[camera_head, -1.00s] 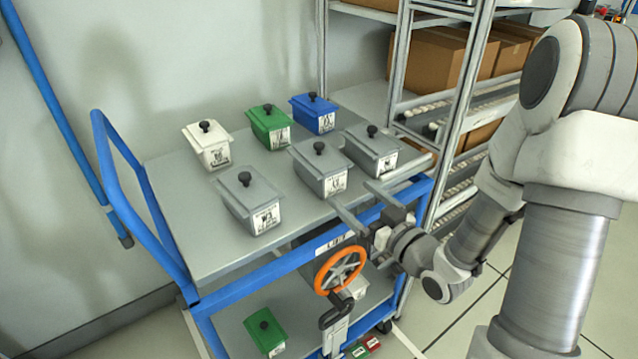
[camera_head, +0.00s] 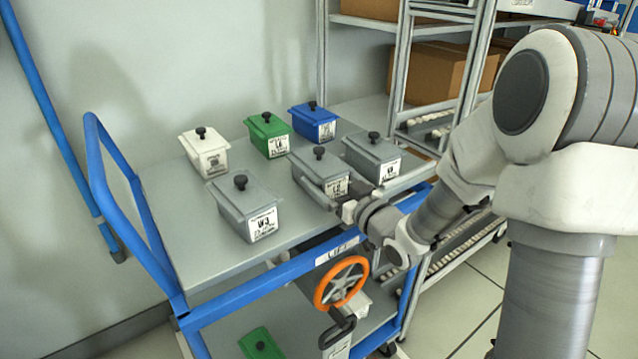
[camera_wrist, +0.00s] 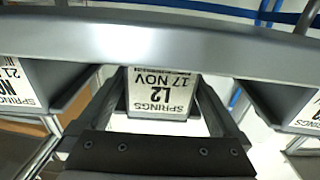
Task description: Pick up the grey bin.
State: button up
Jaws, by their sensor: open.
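Three grey lidded bins with black knobs stand on the cart's top: one front left (camera_head: 245,210), one in the middle (camera_head: 318,172), one at the right (camera_head: 371,153). My gripper (camera_head: 333,196) is open at the near side of the middle bin, at its label. In the wrist view, which is upside down, my open fingers (camera_wrist: 163,88) lie either side of a label reading L2, 17 NOV, SPRINGS (camera_wrist: 160,93). Whether they touch the bin I cannot tell. Parts of grey bins also show at the left (camera_wrist: 55,85) and right (camera_wrist: 270,98).
White (camera_head: 207,157), green (camera_head: 269,136) and blue (camera_head: 314,122) bins stand behind on the cart top (camera_head: 180,215). An orange handwheel (camera_head: 342,283) is at the cart's front. A shelf rack (camera_head: 470,60) with cardboard boxes stands at the right.

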jog(key=shift+w+a, duration=0.3)
jog(key=shift+w, duration=0.3)
grip_shut()
jog(key=shift+r, duration=0.1)
